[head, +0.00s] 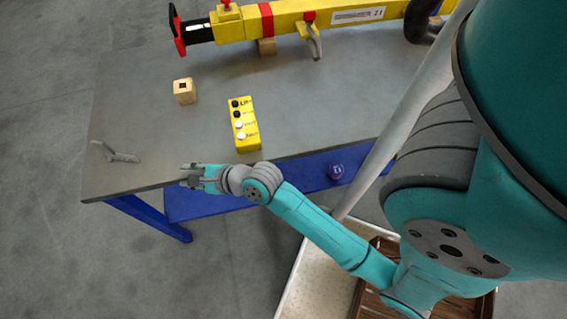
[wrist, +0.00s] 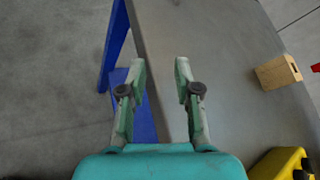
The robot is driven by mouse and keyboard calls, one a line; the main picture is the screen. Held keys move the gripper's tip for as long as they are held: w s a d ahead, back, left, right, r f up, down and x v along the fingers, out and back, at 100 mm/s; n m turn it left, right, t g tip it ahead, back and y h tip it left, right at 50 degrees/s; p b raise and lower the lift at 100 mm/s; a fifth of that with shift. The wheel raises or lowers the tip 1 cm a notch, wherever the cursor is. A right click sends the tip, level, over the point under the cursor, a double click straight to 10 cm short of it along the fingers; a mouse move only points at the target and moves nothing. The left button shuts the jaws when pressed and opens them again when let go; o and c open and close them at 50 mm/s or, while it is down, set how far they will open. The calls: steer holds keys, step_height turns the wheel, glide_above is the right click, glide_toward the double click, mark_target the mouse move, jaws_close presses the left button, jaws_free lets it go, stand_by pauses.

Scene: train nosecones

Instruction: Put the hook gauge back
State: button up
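A small grey angled piece, which looks like the hook gauge (head: 120,154), lies near the left end of the grey table (head: 150,140). One short arm of it points up. It does not show in the wrist view. A wooden block with a dark square hole in its top (head: 184,93) stands farther back; it also shows in the wrist view (wrist: 277,73). My gripper (head: 186,176) is at the front table edge, right of and nearer than the grey piece. In the wrist view my gripper (wrist: 159,72) has its fingers apart with nothing between them.
A yellow box with black and white buttons (head: 243,124) stands right of my gripper. A long yellow coupler assembly (head: 290,20) lies along the back on a wooden support. A blue shelf (head: 215,205) with a round blue item (head: 336,171) is below. The table's left end is mostly clear.

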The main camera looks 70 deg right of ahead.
steer(key=s+a+f+n+h, duration=0.2)
steer(key=s+n, duration=1)
steer(key=s, duration=0.5)
steer(key=s+r+n, duration=0.4)
steer(key=s+n, duration=0.3)
steer(key=n, duration=0.1)
steer(key=s+r+n+t, duration=0.1)
steer(key=s+r+n, duration=0.3)
steer(key=s+n, duration=0.3)
steer(key=shift+s+a+n, duration=0.3)
steer(key=shift+a+n, duration=0.1)
steer(key=shift+n, duration=0.3)
